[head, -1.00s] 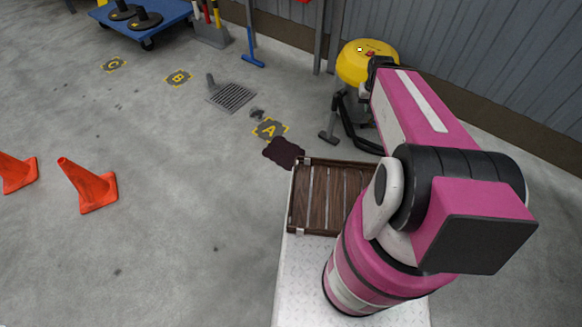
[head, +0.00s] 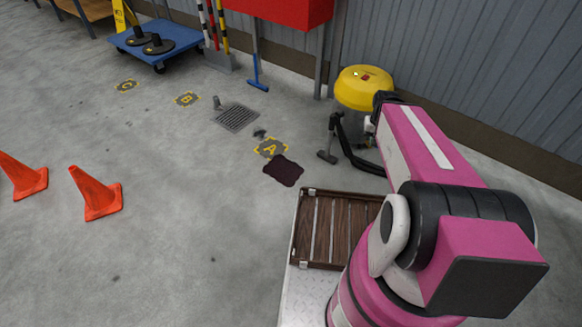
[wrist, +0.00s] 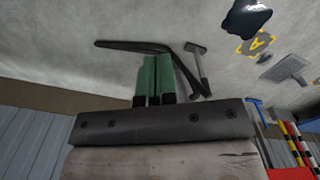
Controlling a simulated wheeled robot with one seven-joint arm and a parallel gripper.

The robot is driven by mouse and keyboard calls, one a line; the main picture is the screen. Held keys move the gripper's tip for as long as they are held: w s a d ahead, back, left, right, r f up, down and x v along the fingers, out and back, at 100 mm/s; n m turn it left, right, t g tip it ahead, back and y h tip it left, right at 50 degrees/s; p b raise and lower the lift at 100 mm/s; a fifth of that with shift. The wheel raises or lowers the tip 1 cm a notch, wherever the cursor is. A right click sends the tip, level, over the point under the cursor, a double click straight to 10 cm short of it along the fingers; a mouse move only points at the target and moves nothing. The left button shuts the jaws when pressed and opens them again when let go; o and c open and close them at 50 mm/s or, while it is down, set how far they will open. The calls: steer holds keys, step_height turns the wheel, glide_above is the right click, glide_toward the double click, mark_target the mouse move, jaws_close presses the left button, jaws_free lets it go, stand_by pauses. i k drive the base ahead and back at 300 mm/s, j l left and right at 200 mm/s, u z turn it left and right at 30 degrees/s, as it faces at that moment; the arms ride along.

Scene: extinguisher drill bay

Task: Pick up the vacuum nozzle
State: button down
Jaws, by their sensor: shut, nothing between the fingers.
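The vacuum nozzle (head: 327,157) is a small grey floor head on a short upright tube, standing on the floor in front of the yellow-topped vacuum (head: 365,86). A dark hose (head: 356,158) curves beside it. In the head view my pink arm hides the gripper and part of the vacuum.
A slatted wooden rack (head: 335,230) lies on my base. A dark patch (head: 284,170) lies on the floor by marking A (head: 271,147). A floor drain (head: 238,117), blue trolley (head: 158,44) and orange cones (head: 96,193) stand farther left. The corrugated wall (head: 480,75) is behind the vacuum.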

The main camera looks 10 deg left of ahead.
mark_target(330, 138)
steer(key=i+j, duration=0.1)
steer(key=j, duration=0.35)
steer(key=i+j, duration=0.1)
steer(key=j, duration=0.4)
steer(key=i+j, duration=0.1)
steer(key=j, duration=0.35)
steer(key=i+j, duration=0.1)
steer(key=j, duration=0.85)
steer(key=i+j, duration=0.15)
steer(key=j, duration=0.3)
steer(key=u, duration=0.05)
